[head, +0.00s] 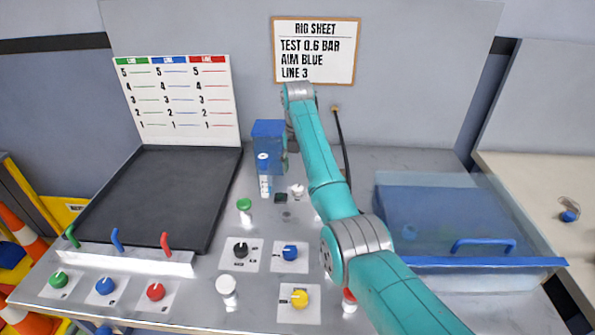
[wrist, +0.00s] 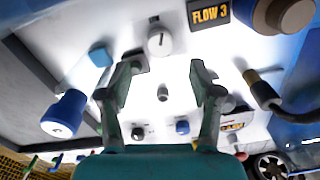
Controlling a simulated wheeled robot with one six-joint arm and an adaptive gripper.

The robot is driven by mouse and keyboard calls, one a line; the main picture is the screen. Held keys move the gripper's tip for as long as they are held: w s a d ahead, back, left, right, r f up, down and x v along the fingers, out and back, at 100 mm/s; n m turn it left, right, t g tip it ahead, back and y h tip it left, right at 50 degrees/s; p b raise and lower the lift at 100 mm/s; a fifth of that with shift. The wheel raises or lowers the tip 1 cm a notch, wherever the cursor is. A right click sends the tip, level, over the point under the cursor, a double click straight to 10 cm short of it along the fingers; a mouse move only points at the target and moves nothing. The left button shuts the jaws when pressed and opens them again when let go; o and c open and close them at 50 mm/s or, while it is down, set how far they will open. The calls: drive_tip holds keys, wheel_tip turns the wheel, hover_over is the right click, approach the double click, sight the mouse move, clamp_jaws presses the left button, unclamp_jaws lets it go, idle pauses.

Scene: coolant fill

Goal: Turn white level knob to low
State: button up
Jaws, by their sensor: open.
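A white knob with a thin dark pointer mark (wrist: 159,41) shows in the wrist view, beyond and slightly above my fingertips. Its pointer is toward the top of that picture; no low mark is readable. A small white knob (head: 297,190) stands on the panel in the head view, left of my arm; it appears to be the same one. My gripper (wrist: 163,78) is open and empty, apart from the knob. In the head view my wrist hides most of the gripper, near the blue tank.
A "FLOW 3" display (wrist: 210,14) is beside the white knob, with a large brown round part (wrist: 285,14) nearby. A small grey post (wrist: 162,92) stands between my fingers' lines. The blue tank (head: 268,135), black knob (head: 240,249) and clear blue-edged bin (head: 440,215) surround the panel.

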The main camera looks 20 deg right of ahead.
sight(297, 187)
drive_tip(key=m, duration=0.5)
drive_tip(key=shift+r+m, duration=0.3)
drive_tip(key=m, duration=0.4)
drive_tip(key=shift+r, duration=0.15)
drive_tip(key=m, duration=0.4)
drive_tip(key=shift+r, duration=0.2)
drive_tip(key=m, duration=0.6)
drive_tip(key=shift+r, duration=0.25)
wheel_tip(297, 187, down, 9)
drive_tip(key=m, duration=2)
drive_tip(key=shift+m, duration=0.3)
